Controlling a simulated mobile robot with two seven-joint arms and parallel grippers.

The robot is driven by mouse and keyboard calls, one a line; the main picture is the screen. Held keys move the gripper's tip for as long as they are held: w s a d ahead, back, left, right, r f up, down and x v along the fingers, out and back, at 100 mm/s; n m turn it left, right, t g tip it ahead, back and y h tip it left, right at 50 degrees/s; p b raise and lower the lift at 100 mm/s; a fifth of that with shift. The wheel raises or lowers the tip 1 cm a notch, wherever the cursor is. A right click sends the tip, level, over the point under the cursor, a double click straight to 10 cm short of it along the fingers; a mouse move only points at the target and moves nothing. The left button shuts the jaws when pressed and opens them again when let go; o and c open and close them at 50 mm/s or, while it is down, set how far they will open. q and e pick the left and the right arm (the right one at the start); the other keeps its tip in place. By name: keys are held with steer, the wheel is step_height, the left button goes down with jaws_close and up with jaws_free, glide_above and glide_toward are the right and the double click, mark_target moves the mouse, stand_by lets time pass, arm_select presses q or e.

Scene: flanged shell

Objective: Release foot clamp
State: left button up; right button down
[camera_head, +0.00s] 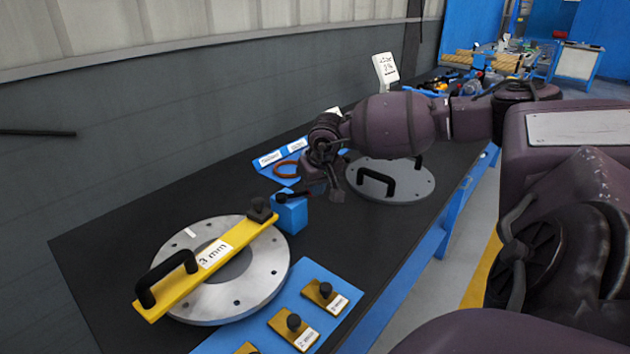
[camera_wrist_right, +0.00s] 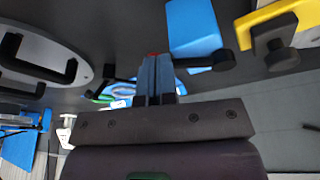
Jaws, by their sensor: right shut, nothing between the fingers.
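What looks like the foot clamp is a blue block (camera_head: 291,214) with a short black lever ending in a round knob (camera_head: 282,197). It stands beside the near flanged plate on the dark bench. The block also shows in the right wrist view (camera_wrist_right: 193,28), with its black knob (camera_wrist_right: 223,60) below it. My right gripper (camera_head: 322,187) is just right of and above the block. In the right wrist view its fingers (camera_wrist_right: 154,70) are together and empty, left of the knob. I cannot tell whether they touch the lever. My left gripper is not in view.
A yellow bar (camera_head: 237,242) marked 3 mm, with a black handle, lies across the near round metal plate (camera_head: 258,292). A second plate (camera_head: 415,187) with black handles lies farther back. A blue tray (camera_head: 262,322) holds yellow knobbed gauges. The wall borders the bench.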

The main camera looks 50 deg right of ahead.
steer(key=p+v, duration=0.1)
steer(key=v, duration=0.9)
steer(key=shift+w, duration=0.2)
steer(key=shift+r, duration=0.1)
